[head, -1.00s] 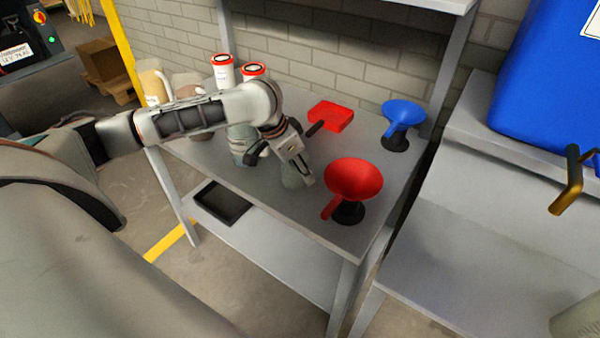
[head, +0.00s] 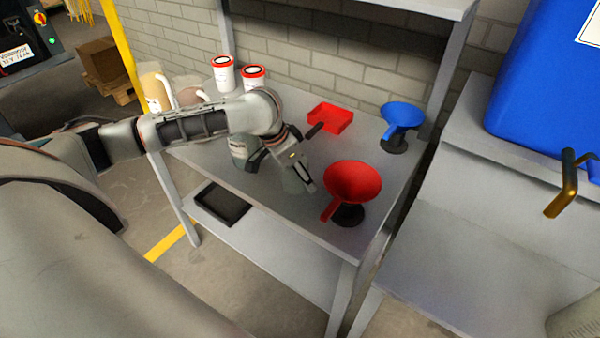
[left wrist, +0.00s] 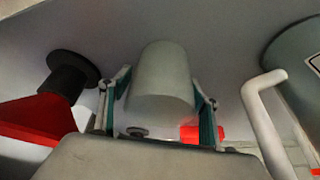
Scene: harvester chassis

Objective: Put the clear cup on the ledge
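The clear cup (head: 293,182) stands on the grey table and looks pale and greyish. In the left wrist view the cup (left wrist: 160,85) sits between the fingers. My left gripper (head: 298,172) is lowered over the cup from behind, and its fingers (left wrist: 160,110) straddle it. A narrow gap seems to show on each side, so the fingers look open around the cup. The gripper partly hides the cup in the head view. A raised grey ledge (head: 463,118) runs along the bench at the right, below a blue container. My right gripper is out of view.
A red funnel (head: 352,182) on a black stand is close right of the cup. A blue funnel (head: 402,115), a red tray (head: 331,117), white containers with red lids (head: 223,73) and a jug (head: 240,146) are also on the table. A blue container (head: 556,85) stands at right.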

